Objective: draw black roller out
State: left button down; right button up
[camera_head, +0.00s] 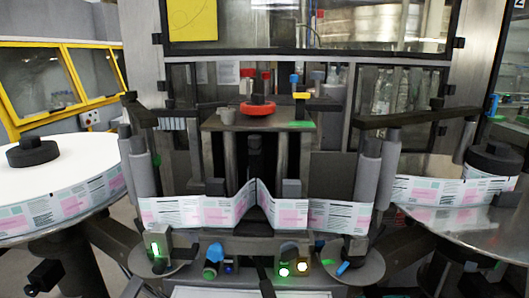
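A dark upright part that looks like the black roller (255,158) stands at the middle of the labeller, between two grey posts and under the grey top plate (225,124). Its lower end is hidden behind the printed label web (215,212). The web runs across the front of the machine and folds to a peak just in front of it. I cannot make out either gripper in this view.
A large label reel (65,165) with a black hub (32,152) stands at left. A smaller reel (490,178) sits on a round metal plate at right. Grey rollers (368,172) flank the web. A red handwheel (257,107) tops the centre; lit buttons (284,270) line the front.

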aim_at(256, 150)
jog(key=k, duration=0.5)
jog(key=u, duration=1.85)
jog(key=i, duration=1)
jog(key=z, duration=2)
